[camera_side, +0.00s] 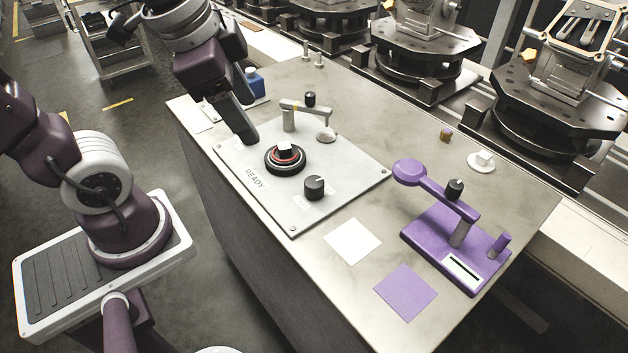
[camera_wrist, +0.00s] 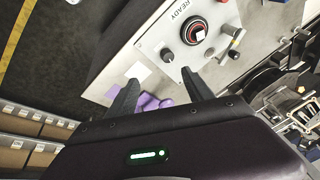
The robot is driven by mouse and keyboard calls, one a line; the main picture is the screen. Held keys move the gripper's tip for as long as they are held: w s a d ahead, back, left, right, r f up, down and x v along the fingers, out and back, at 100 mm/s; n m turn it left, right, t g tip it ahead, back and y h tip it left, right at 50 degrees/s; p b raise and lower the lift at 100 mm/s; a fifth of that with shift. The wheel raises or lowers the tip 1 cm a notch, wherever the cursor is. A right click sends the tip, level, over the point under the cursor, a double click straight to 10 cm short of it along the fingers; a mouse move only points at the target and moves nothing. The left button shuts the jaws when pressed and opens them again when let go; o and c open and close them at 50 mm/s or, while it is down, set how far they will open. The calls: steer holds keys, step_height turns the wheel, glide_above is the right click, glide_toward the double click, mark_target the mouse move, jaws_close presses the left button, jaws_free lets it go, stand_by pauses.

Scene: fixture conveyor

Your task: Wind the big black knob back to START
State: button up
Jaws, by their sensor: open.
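A black knob (camera_side: 315,187) stands upright on the grey READY panel (camera_side: 336,204), with small labels beside it that I cannot read. It also shows in the wrist view (camera_wrist: 167,55). Behind it on the panel sits a wider round black dial (camera_side: 272,165) with a red ring and a white block on top; it also shows in the wrist view (camera_wrist: 187,37). My gripper (camera_side: 250,138) is above the panel's left side, apart from both. In the wrist view my gripper (camera_wrist: 158,90) has its fingers spread with nothing held. The knob's setting is too small to read.
A crank lever (camera_side: 303,107) with a black grip stands at the panel's back. A purple lever fixture (camera_side: 430,240), white card (camera_side: 353,241) and purple card (camera_side: 406,292) lie to the right. A blue container (camera_side: 256,84) stands behind my gripper. Machinery lines the table's far side.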

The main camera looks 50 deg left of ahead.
steer(key=w+f+m+g, duration=0.1)
steer(key=w+f+m, duration=0.2)
steer(key=w+m, duration=0.2)
steer(key=m+g, duration=0.3)
steer(key=m, duration=0.9)
glide_above(314, 182)
step_height(314, 182, down, 15)
steer(key=shift+r, duration=0.1)
step_height(314, 182, down, 7)
steer(key=shift+r, duration=0.1)
jaws_close()
